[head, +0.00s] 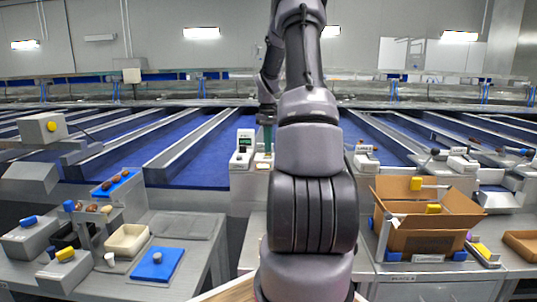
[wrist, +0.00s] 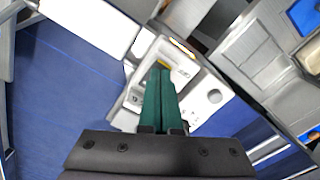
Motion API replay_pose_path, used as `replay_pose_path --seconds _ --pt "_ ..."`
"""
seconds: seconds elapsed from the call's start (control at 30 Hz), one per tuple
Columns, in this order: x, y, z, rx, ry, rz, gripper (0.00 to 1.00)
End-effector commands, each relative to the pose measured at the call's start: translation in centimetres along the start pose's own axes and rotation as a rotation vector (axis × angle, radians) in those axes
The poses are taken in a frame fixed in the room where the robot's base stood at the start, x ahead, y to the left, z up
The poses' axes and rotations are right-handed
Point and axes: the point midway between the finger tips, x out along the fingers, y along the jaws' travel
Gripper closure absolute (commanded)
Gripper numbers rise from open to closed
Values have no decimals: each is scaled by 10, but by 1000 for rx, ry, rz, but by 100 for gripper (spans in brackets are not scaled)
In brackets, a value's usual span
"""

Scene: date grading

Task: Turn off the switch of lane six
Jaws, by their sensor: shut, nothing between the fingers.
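My gripper (head: 267,150) has green fingers pressed together, pointing down over the end of a lane in the head view. In the wrist view the closed fingertips (wrist: 161,72) are over a pale control panel (wrist: 196,114). The panel carries a small dark round part, a pale round knob (wrist: 215,96) and a yellow mark near its top edge. In the head view a white unit with a green display (head: 245,142) stands just left of the fingers. I cannot read a lane number, and the fingers hide part of the panel. Contact cannot be told.
Blue lanes (head: 200,152) with grey dividers run behind. A left bench holds a cream tray (head: 110,241) and a blue mat (head: 139,265). A cardboard box (head: 397,240) stands at the right. My arm hides the middle of the head view.

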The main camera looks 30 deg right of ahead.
Motion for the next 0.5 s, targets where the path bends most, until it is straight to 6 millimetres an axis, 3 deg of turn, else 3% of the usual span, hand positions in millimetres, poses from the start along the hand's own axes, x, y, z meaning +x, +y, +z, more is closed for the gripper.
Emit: replay_pose_path --seconds 0.5 --pt "8 0 0 0 0 0 100"
